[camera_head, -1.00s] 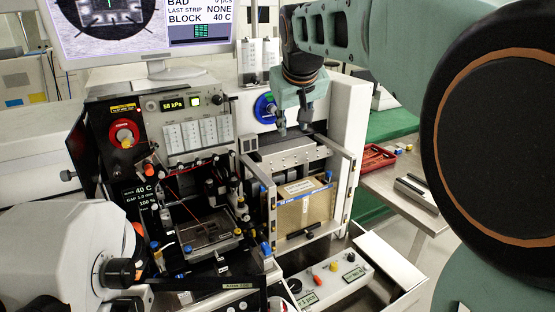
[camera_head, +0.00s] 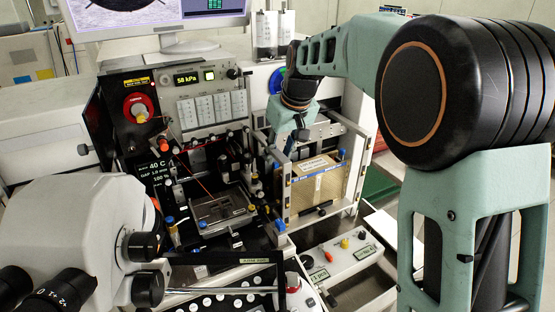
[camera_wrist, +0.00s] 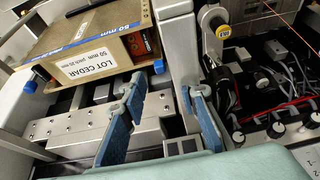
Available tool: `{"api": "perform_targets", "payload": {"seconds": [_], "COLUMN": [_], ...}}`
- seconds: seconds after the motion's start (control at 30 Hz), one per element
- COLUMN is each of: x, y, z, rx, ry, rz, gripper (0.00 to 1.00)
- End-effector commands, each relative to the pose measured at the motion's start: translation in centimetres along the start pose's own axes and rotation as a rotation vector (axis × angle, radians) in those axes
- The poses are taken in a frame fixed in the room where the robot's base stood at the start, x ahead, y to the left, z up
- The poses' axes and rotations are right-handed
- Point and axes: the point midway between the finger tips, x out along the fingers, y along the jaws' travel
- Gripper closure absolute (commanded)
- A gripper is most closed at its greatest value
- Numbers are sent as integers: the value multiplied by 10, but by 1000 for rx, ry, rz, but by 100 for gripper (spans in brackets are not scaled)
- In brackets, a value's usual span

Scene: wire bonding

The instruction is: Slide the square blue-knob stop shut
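Small blue knobs show at the carton's two near corners. In the wrist view one blue knob (camera_wrist: 158,66) is beside the carton's right corner and another blue knob (camera_wrist: 28,86) is at its left. In the head view a blue knob (camera_head: 341,154) shows by the carton's upper right and another (camera_head: 277,166) by its upper left. I cannot tell for sure which is the square stop. My gripper (camera_wrist: 162,100) is open, its blue fingers spread and empty, just short of the right-hand knob.
The labelled carton (camera_head: 318,185) sits in a metal frame with upright posts (camera_head: 360,165). A grey post (camera_wrist: 178,65) stands close to the right finger. The bonder stage (camera_head: 222,212), cables and dials crowd the left side. A microscope (camera_head: 85,235) stands at front left.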

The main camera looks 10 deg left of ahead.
Motion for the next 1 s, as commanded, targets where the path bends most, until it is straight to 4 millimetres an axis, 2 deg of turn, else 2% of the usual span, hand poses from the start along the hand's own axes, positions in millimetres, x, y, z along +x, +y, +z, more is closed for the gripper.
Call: {"api": "perform_targets", "payload": {"seconds": [0.1, 0.2, 0.57, 0.83, 1.0], "x": [18, 27, 33, 33, 33], "y": [0, 0, 0, 0, 1], "z": [1, 0, 0, 0, 1], "rx": [0, 1, 1, 1, 1], "ry": [-2, 0, 1, 1, 1], "rz": [-1, 0, 1, 1, 1], "gripper": [72, 72, 72, 99, 100]}}
